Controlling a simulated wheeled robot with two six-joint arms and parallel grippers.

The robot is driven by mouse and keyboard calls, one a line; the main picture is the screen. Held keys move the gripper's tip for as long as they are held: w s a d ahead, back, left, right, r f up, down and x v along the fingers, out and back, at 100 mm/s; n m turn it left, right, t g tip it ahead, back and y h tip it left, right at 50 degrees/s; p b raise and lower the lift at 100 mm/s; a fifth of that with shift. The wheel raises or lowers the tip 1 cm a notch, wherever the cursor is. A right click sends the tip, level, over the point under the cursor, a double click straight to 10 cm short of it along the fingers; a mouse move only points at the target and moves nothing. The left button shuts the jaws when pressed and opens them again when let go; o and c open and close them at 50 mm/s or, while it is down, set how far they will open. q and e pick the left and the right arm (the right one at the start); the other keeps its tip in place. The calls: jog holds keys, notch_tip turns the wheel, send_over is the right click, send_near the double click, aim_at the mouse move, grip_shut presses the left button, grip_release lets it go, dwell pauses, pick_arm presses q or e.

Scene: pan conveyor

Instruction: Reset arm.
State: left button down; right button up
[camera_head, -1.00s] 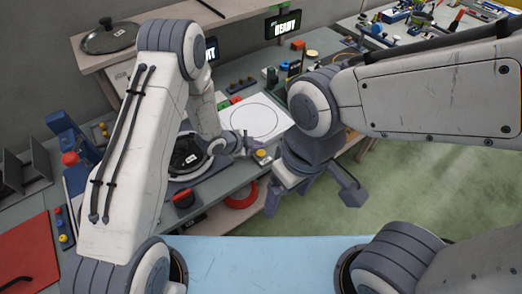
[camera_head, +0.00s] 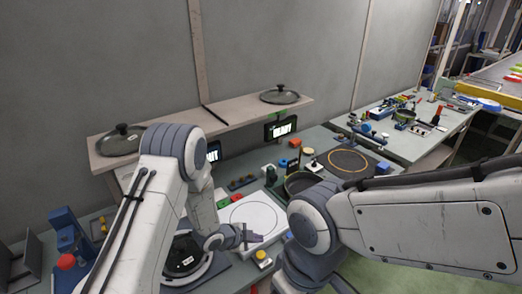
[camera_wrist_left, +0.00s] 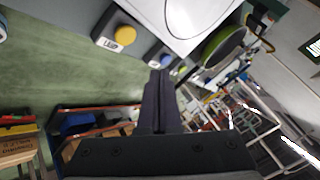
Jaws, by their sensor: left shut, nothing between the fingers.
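My left arm comes in from the left in the head view. Its gripper (camera_head: 246,236) is small there, over the near edge of a white plate with a circle outline (camera_head: 250,216). In the left wrist view the two dark fingers (camera_wrist_left: 160,82) are together, with nothing between them. My right arm crosses the right side of the head view. Its gripper is mostly cut off by the bottom edge, so its jaws cannot be made out.
A dark round pan or lid (camera_head: 184,258) lies beside my left arm. A yellow button (camera_head: 262,255) is near the left gripper. A pan (camera_head: 301,184) stands behind my right arm. Two lids (camera_head: 121,139) (camera_head: 280,95) rest on the shelf (camera_head: 222,119).

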pick_arm(q)
jog(key=s+a+r+n+g+y+b, duration=0.1)
jog(key=s+r+n+g+y+b, duration=0.45)
jog(key=s+r, duration=1)
jog(key=s+a+r+n, duration=0.1)
jog(key=s+n, duration=0.2)
jog(key=s, duration=0.5)
jog(key=s+a+r+n, duration=0.1)
jog(key=s+r+n, duration=0.1)
jog(key=s, duration=0.6)
jog(key=shift+a+n+g, duration=0.25)
jog(key=shift+n+g, duration=0.1)
jog(key=shift+n, duration=0.1)
